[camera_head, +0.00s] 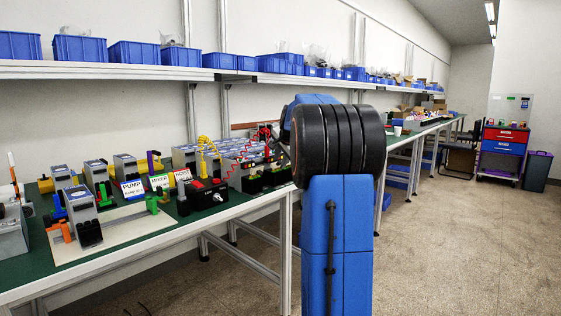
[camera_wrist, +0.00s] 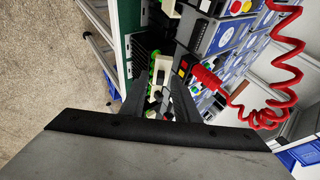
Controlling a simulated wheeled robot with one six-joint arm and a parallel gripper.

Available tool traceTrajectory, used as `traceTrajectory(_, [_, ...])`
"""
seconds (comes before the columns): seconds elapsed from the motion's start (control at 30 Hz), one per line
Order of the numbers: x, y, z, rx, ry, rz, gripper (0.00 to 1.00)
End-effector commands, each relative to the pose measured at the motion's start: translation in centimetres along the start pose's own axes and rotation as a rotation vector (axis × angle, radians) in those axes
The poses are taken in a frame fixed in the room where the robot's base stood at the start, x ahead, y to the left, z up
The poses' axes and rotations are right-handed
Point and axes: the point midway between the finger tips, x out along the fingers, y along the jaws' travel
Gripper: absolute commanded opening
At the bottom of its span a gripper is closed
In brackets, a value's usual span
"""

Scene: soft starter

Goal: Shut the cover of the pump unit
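The white PUMP sign (camera_head: 132,188) stands on the bench at the left in the head view, among several grey units. A grey unit with a black ribbed front (camera_head: 88,233) is on the pale board left of the sign. I cannot tell which part is the pump unit's cover or how far it stands open. In the wrist view my gripper (camera_wrist: 171,62) reaches over the bench with its two dark fingers apart. A white and green part (camera_wrist: 156,95) shows between them. I cannot tell if they touch it. In the head view my blue arm hides the gripper.
Green MIXER (camera_head: 159,182) and red-lettered signs stand right of PUMP. A black and red box (camera_head: 203,194) with a yellow coil is nearby. A red coiled cord (camera_wrist: 276,68) hangs close to my gripper. Blue bins (camera_head: 80,48) line the shelf above. The right floor is mostly clear.

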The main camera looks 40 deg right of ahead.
Motion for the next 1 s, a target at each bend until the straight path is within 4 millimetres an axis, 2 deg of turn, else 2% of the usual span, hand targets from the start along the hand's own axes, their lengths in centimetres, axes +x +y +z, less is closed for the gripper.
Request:
traceTrajectory(0.23, [0.02,-0.02,0.00,0.000,0.000,-0.001,0.28])
traceTrajectory(0.33, [0.02,-0.02,0.00,0.000,0.000,0.000,0.04])
traceTrajectory(0.37, [0.02,-0.02,0.00,0.000,0.000,0.000,0.00])
traceTrajectory(0.77, [0.08,-0.30,0.08,-0.018,0.000,0.039,0.00])
traceTrajectory(1.0, [0.40,-0.93,0.21,-0.074,-0.001,0.173,0.00])
